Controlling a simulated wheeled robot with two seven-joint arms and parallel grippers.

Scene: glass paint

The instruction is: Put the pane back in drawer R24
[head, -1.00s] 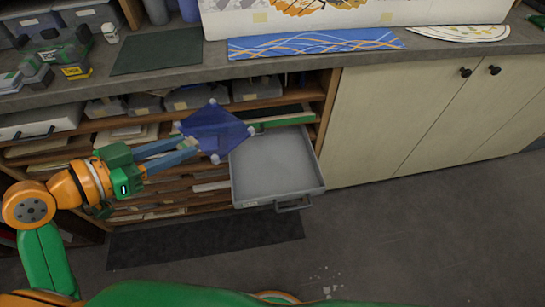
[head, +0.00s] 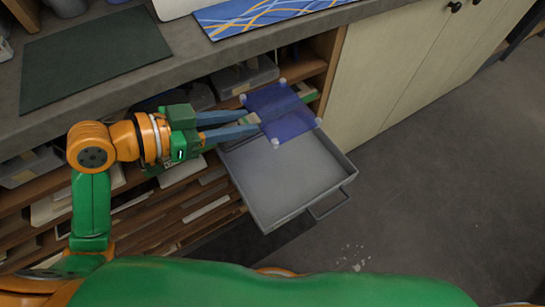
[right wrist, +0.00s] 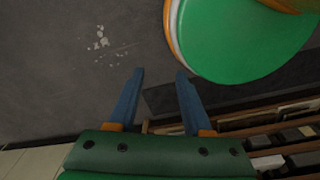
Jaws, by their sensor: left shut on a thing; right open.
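In the head view a translucent blue pane (head: 281,112) with pale corner pieces is held by my left gripper (head: 254,121), which is shut on its left edge. The pane is above the back part of an open grey drawer (head: 283,178), overlapping its rear edge in the picture. The gap between pane and drawer is hard to judge. The drawer is pulled out and its visible floor is empty. Its label cannot be read. My right gripper (right wrist: 158,92) is open and empty in the right wrist view, above the floor.
The counter (head: 150,75) runs above the shelves, with a dark green mat (head: 92,52) and a blue patterned panel (head: 262,14) on it. Cream cabinet doors (head: 400,80) stand right of the drawer. Shelves with boxes and sheets lie left of it.

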